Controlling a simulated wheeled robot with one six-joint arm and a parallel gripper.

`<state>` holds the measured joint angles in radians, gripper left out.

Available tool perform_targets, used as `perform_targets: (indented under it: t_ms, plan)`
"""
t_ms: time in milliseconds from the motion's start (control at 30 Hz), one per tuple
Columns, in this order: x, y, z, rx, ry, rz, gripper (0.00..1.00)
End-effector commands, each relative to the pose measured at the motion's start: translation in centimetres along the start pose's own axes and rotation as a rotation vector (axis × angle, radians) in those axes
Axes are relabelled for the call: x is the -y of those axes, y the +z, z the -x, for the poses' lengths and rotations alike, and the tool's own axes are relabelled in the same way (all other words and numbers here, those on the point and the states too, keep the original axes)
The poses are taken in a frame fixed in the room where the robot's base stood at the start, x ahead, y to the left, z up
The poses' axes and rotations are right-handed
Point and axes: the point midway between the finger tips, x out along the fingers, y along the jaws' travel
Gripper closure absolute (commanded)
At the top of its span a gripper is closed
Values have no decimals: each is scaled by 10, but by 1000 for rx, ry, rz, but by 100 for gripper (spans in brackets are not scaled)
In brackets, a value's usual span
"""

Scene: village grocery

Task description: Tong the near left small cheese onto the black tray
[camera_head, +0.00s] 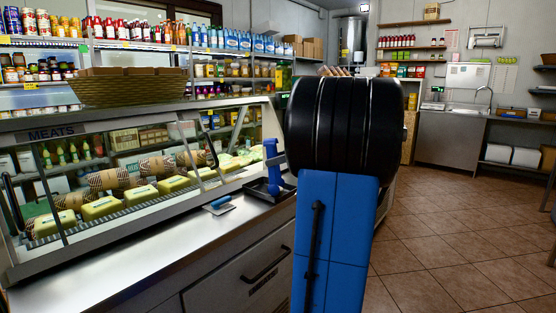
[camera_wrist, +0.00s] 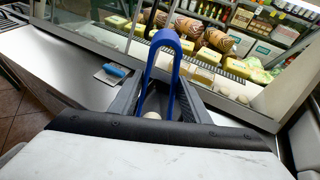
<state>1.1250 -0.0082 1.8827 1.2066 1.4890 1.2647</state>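The blue tongs (camera_head: 273,168) stand upright over the black tray (camera_head: 284,191) on the counter. In the wrist view the blue tongs (camera_wrist: 166,38) show as a loop with its bend at the top. My gripper (camera_wrist: 160,92) has a dark finger on either side of the tongs' legs; whether it grips them is unclear. A small pale round thing (camera_wrist: 152,116) shows low between the fingers; I cannot tell if it is a cheese. Small whitish round cheeses (camera_wrist: 232,93) lie behind the glass at right. In the head view my arm hides the gripper.
A glass display case (camera_head: 150,190) marked MEATS holds wrapped yellow blocks and rolls. A blue-handled scraper (camera_head: 219,205) lies left of the tray. A wicker basket (camera_head: 130,90) stands on the case top. The steel counter front left is clear.

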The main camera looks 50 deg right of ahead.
Motion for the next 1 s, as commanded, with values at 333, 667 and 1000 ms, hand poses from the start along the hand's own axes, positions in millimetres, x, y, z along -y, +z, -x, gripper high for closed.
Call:
perform_targets:
  t_ms: [333,667,1000]
  plan:
    - [0,0,0,0,0,0,60]
    - [0,14,5,0,-1,2,60]
    - [0,39,15,0,0,2,60]
